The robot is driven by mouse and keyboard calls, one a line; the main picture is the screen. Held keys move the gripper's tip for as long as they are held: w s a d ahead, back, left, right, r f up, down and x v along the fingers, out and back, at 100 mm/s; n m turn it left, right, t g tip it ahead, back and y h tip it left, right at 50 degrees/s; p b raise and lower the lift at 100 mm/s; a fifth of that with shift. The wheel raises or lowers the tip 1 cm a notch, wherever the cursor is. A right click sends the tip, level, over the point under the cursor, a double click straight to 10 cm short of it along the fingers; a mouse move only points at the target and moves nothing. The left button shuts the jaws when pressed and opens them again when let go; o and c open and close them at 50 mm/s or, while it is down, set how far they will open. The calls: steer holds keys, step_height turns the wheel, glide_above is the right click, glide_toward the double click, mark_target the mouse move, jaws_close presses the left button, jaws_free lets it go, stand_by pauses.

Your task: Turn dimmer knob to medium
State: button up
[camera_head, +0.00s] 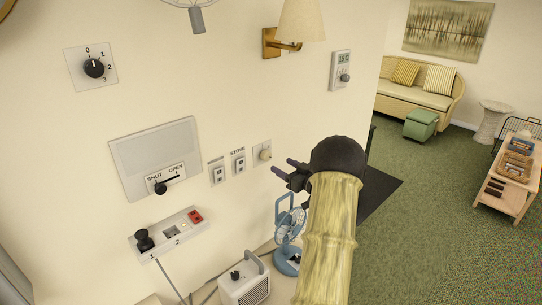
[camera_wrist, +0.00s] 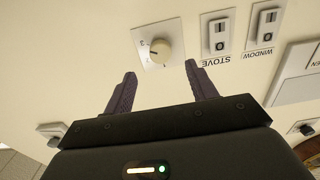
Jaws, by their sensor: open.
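The dimmer knob (camera_head: 265,154) is a round cream knob on a pale square wall plate, right of the STOVE switch. In the wrist view the knob (camera_wrist: 160,49) shows a dark pointer mark on its left side and small markings on its plate, too small to read surely. My gripper (camera_head: 284,169) is open and empty, right of and a little below the knob in the head view. In the wrist view my gripper (camera_wrist: 160,68) has its two dark fingers apart, with the knob beyond the gap between the tips. I see no contact.
The STOVE switch (camera_head: 238,164) and another rocker switch (camera_head: 218,173) sit left of the knob. A SHUT/OPEN slider panel (camera_head: 160,160), a 0–3 dial (camera_head: 93,68) and a thermostat (camera_head: 341,71) share the wall. A blue fan (camera_head: 289,235) and a white heater box (camera_head: 245,283) stand below.

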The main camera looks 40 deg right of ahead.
mark_target(268, 157)
steer(key=w, duration=0.2)
steer(key=w+p, duration=0.1)
steer(key=w, duration=0.2)
steer(key=w+p, duration=0.1)
steer(key=w, duration=0.1)
steer(key=shift+w+a, duration=0.2)
steer(key=shift+a, duration=0.1)
steer(key=c, duration=1)
